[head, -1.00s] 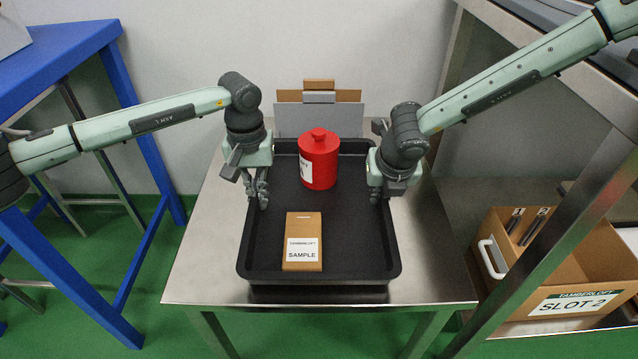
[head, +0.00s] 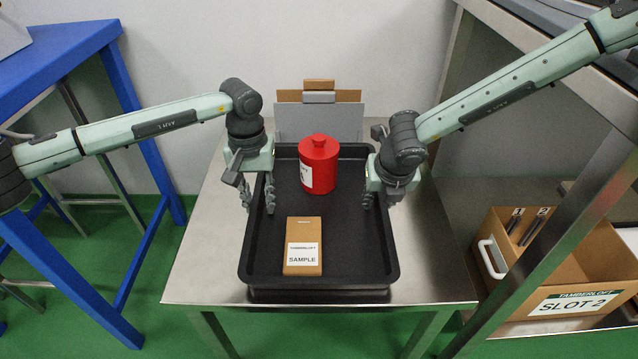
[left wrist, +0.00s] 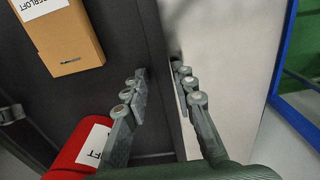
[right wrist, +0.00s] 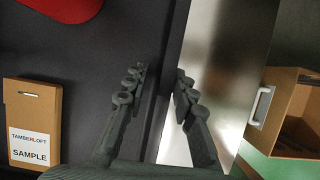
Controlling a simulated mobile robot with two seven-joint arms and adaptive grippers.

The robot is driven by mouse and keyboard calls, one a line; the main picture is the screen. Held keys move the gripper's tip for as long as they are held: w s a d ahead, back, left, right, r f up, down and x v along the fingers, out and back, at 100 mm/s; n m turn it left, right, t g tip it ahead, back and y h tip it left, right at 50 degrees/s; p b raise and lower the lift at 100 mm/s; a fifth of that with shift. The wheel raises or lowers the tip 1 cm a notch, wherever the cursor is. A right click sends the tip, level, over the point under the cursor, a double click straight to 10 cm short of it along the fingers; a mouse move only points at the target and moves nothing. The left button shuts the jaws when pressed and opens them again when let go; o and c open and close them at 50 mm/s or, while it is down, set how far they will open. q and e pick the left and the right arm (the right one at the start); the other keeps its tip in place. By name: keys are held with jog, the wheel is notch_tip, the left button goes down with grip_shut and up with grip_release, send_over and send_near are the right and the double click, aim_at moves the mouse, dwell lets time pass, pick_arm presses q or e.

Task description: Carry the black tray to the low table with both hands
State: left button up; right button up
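The black tray (head: 345,268) lies level over the steel low table (head: 436,275), with a dark band below its front edge. It carries a red lidded canister (head: 318,165) and a brown SAMPLE box (head: 303,232), both upright or flat inside the walls. My left gripper (head: 257,202) is open, with its fingers on either side of the tray's left rim; the left wrist view shows fingers (left wrist: 160,72) apart from the rim. My right gripper (head: 380,198) is at the right rim; in the right wrist view its fingers (right wrist: 162,74) are spread with the rim between them.
A grey panel with cardboard pieces (head: 318,118) stands behind the tray. A blue-framed table (head: 62,60) is at the left. Bare tabletop shows on both sides of the tray.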

pick_arm(q)
notch_tip(320, 180, up, 11)
jog(key=shift+f, duration=0.2)
pick_arm(e)
jog(key=shift+r, duration=0.15)
pick_arm(q)
jog(key=shift+r, duration=0.55)
pick_arm(e)
jog(key=v, duration=1.1)
jog(key=shift+s+r, duration=0.25)
jog(key=shift+r, duration=0.05)
